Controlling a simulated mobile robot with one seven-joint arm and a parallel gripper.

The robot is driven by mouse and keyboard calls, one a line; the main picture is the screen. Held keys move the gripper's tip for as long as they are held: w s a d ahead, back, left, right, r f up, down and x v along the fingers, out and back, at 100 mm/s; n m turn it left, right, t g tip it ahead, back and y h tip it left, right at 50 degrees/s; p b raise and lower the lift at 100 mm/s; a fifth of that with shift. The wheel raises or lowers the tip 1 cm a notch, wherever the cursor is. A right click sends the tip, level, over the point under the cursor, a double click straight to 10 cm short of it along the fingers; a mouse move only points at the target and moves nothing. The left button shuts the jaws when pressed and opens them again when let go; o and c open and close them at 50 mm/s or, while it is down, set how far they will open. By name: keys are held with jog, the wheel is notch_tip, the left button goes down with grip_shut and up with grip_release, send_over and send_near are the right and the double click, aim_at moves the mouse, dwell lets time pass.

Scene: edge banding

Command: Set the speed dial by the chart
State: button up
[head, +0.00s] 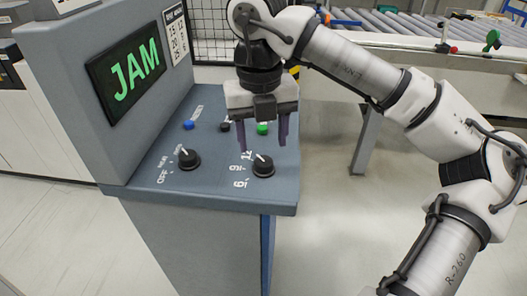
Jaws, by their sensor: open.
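The speed dial (263,168) is a black knob at the right of the sloped console panel, with the numbers 6, 9 and 12 beside it. Its white pointer mark leans up and left, seemingly towards the 12; the exact setting is hard to read.
The console screen (125,70) shows JAM in green. A second black knob (188,160) with OFF lettering sits to the left. Blue (188,125), black (225,127) and green (263,128) buttons line the panel's back. A roller conveyor (420,30) stands behind.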

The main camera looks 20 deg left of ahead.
aim_at(264, 161)
jog(key=shift+d+f, duration=0.1)
jog(key=shift+f, duration=2.4)
jog(key=c, duration=1)
jog(key=n+b, duration=0.3)
jog(key=shift+f+n, duration=0.15)
jog(key=shift+n, duration=0.25)
jog(key=n+b, duration=0.1)
jog(key=n, duration=0.3)
jog(key=shift+n+b, duration=0.3)
jog(key=shift+b, duration=0.1)
jog(key=n+b, duration=0.1)
jog(key=n, duration=0.3)
jog(key=shift+w, duration=0.1)
jog(key=n, duration=0.5)
jog(key=shift+r+y, duration=0.2)
jog(key=shift+y, duration=0.1)
jog(key=shift+n, duration=0.4)
